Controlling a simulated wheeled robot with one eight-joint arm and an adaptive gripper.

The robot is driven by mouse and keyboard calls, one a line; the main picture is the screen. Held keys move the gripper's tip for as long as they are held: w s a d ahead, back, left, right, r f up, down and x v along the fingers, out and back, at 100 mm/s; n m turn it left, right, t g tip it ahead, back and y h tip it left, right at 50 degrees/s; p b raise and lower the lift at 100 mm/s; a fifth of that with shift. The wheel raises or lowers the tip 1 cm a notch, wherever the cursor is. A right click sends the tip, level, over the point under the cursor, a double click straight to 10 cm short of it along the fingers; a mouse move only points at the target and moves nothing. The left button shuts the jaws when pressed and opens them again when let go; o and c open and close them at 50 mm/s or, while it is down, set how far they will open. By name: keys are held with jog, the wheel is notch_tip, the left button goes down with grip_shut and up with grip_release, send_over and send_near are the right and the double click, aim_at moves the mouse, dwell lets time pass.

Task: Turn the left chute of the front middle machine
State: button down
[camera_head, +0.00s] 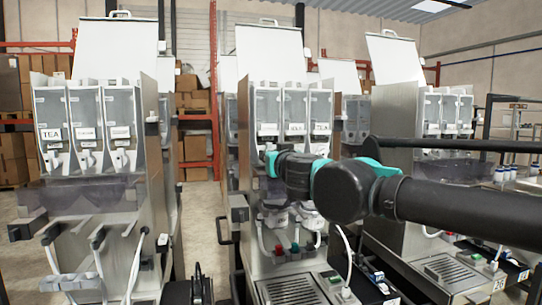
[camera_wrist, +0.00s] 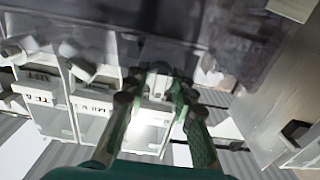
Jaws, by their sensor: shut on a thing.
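The front middle machine (camera_head: 295,187) stands upright at the centre of the head view, with three clear canisters side by side. Its left canister (camera_head: 267,105) is above my gripper (camera_head: 270,160), which reaches in from the right. My gripper also shows in the wrist view (camera_wrist: 153,88), its two green-and-dark fingers shut on the left chute (camera_wrist: 158,78). In the head view my gripper hides this chute. The wrist view is upside down, so the left canister (camera_wrist: 150,125) is the rightmost one there. How far the chute is turned cannot be told.
Another machine (camera_head: 90,190) with a TEA label stands at left, and one (camera_head: 437,110) at right behind my arm. The middle machine's raised white lid (camera_head: 270,52) stands above its canisters. Hoses and a drip tray (camera_head: 290,290) are below. Aisle floor lies between the left machines.

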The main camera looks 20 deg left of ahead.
jog(key=c, duration=1.6)
grip_release()
jog(key=v, duration=1.2)
